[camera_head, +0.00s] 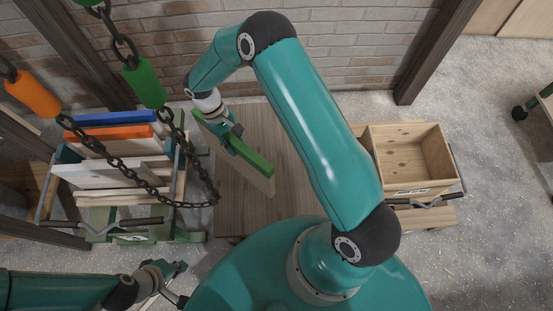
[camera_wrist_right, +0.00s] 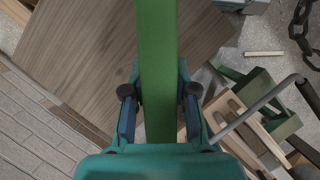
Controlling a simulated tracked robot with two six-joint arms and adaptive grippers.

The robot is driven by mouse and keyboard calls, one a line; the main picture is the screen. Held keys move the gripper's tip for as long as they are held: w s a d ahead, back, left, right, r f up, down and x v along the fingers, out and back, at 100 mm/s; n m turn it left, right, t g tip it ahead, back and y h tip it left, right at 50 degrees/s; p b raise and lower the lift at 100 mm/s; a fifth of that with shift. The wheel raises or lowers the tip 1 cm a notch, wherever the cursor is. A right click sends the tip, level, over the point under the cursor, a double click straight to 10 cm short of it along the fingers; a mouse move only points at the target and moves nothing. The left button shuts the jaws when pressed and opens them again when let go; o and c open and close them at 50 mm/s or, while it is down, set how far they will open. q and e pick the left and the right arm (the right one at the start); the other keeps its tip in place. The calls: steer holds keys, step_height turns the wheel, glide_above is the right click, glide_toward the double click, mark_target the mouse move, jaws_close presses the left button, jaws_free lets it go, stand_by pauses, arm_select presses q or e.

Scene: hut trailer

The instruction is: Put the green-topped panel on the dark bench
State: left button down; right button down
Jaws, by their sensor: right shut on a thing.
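The green-topped panel (camera_head: 255,170) stands on edge with its green strip up, over the left part of the dark bench (camera_head: 290,150). Whether its lower edge touches the bench cannot be told. My right gripper (camera_head: 232,136) is shut on its top edge. In the right wrist view, the green strip (camera_wrist_right: 156,60) runs between the two fingers (camera_wrist_right: 158,95), with the brown bench top (camera_wrist_right: 100,50) mostly to its left. My left gripper (camera_head: 181,284) is low at the left, away from the panel, and looks open and empty.
A rack (camera_head: 183,187) left of the bench holds blue-topped (camera_head: 115,118), orange-topped (camera_head: 110,132) and pale panels. A chain (camera_head: 150,188) with green and orange sleeves hangs before it. A wooden crate (camera_head: 430,165) stands right of the bench. A brick wall is behind.

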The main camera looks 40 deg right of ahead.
steer(key=s+d+r+n+t+h+b, duration=0.1)
steer(key=s+d+r+n+h+b, duration=0.15)
steer(key=d+r+n+b, duration=0.3)
steer(key=s+d+r+n+t+h+b, duration=0.1)
steer(key=s+d+r+n+b, duration=0.1)
steer(key=s+d+n+b, duration=0.4)
step_height(320, 180, down, 19)
steer(key=w+d+m+b, duration=0.1)
steer(key=m+b, duration=0.1)
steer(key=b, duration=0.5)
steer(key=shift+w+d, duration=0.2)
steer(key=shift+w, duration=0.05)
steer(key=c, duration=0.9)
jaws_free()
steer(key=shift+f+m+y, duration=0.1)
steer(key=shift+m+y, duration=0.15)
steer(key=p+v, duration=0.3)
steer(key=v, duration=0.9)
steer(key=shift+w, duration=0.1)
